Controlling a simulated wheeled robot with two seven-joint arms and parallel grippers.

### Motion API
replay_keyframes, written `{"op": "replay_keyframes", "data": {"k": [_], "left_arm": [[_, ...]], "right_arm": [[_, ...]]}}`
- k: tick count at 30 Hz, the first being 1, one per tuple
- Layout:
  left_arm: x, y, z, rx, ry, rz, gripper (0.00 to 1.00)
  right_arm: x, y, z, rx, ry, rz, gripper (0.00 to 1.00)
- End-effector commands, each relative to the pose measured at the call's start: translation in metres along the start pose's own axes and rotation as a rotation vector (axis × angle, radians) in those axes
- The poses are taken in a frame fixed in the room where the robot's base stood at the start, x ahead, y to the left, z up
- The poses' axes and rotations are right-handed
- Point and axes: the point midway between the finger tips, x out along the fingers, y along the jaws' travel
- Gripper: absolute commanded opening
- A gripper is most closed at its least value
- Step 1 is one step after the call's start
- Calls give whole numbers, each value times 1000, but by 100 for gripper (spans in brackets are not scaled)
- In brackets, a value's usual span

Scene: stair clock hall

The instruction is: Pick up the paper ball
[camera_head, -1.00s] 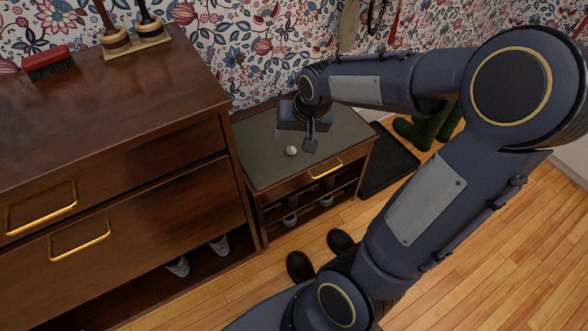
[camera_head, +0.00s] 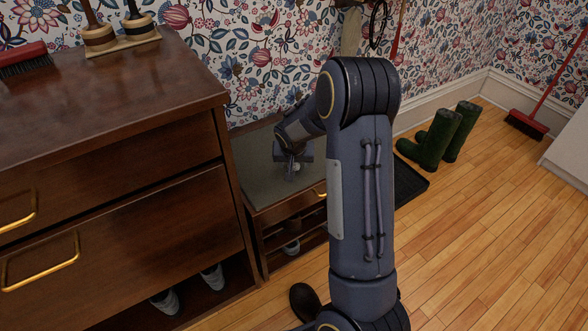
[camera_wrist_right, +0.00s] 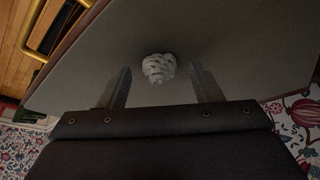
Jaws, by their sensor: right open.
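The paper ball (camera_wrist_right: 158,68) is a small crumpled white ball on the grey top of the low bench (camera_head: 262,186). It shows in the head view (camera_head: 296,167) as a small pale spot, partly covered by my right gripper (camera_head: 294,172). In the right wrist view my right gripper (camera_wrist_right: 160,88) is open, with one finger on each side of the picture and the ball between and slightly beyond the fingertips. The fingers do not appear to touch the ball. My left gripper is in no view.
A tall dark wood cabinet (camera_head: 110,130) with brass handles stands left of the bench. Shoes (camera_head: 291,247) sit on the bench's lower shelf. A black tray (camera_head: 412,186) and green boots (camera_head: 437,137) are to the right.

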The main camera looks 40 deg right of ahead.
Motion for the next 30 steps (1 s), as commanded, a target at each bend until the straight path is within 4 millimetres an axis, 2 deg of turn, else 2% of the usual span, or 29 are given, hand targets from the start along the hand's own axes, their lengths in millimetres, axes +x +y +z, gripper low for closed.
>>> {"op": "replay_keyframes", "data": {"k": [3, 10, 21, 30], "left_arm": [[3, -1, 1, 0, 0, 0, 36], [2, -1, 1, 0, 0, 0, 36], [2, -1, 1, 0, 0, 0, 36], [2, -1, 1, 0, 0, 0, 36]], "right_arm": [[10, 0, 0, 0, -1, -1, 58], [10, 0, 0, 0, 0, -1, 58], [9, 0, 0, -1, 0, -1, 12], [10, 0, 0, -1, -1, -1, 10]]}}
